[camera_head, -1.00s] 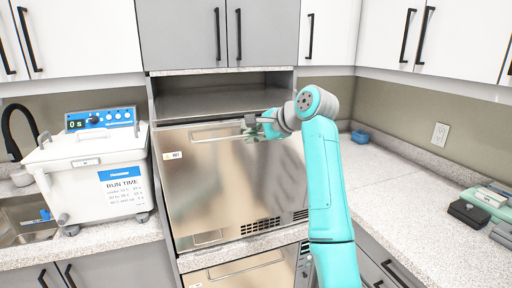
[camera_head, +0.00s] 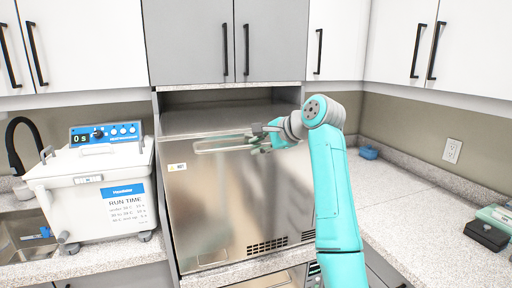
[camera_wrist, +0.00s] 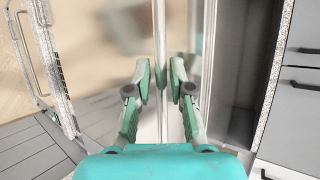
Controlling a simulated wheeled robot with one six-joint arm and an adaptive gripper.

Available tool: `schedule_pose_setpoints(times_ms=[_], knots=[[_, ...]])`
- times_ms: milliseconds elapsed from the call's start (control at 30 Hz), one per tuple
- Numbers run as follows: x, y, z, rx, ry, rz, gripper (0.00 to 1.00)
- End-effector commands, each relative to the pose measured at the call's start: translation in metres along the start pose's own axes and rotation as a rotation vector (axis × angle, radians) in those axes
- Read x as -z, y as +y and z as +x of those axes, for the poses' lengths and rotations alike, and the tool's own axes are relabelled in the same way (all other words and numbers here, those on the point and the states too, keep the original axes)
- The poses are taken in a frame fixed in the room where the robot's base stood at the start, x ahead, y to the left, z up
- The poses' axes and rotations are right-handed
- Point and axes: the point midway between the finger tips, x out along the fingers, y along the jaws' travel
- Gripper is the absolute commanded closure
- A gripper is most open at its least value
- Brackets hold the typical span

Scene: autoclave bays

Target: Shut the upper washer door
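The upper washer door (camera_head: 235,205) is a shiny steel panel in the bay at the centre of the head view. A horizontal bar handle (camera_head: 222,148) runs near its top edge. My gripper (camera_head: 258,138) is at the handle's right end. In the wrist view, my gripper (camera_wrist: 160,82) has one green-and-grey finger on each side of a pale upright bar, which appears to be the handle. The fingertips stand a little apart. I cannot tell whether they touch the bar. The door's exact angle is hard to judge.
A white bath unit (camera_head: 90,185) with a blue panel stands left of the washer. Grey cupboards (camera_head: 188,42) hang above. The right counter (camera_head: 395,200) is mostly clear, with a small blue item (camera_head: 369,152) at the back and dark boxes (camera_head: 487,233) farther right.

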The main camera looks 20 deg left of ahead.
Motion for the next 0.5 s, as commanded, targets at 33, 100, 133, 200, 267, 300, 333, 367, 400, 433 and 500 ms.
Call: schedule_pose_setpoints(times_ms=[33,100,133,200,267,300,333,367,400,433,500], knots=[[0.001,0.000,-0.008,0.001,0.002,0.000,0.79],[0.001,0.000,-0.020,0.002,0.003,-0.001,0.79],[0.001,0.000,-0.026,0.002,0.003,-0.002,0.79],[0.001,0.000,-0.041,0.002,0.003,-0.002,0.79],[0.001,0.000,-0.053,0.002,0.002,-0.001,0.79],[0.001,0.000,-0.061,0.001,0.002,-0.001,0.79],[0.001,0.000,-0.067,0.002,0.003,-0.001,0.79],[0.001,0.000,-0.072,0.002,0.003,-0.002,0.79],[0.001,0.000,-0.079,0.001,0.002,-0.001,0.79],[0.000,0.000,-0.083,0.001,0.002,-0.001,0.79],[0.000,0.000,-0.092,0.000,0.001,-0.001,0.79]])
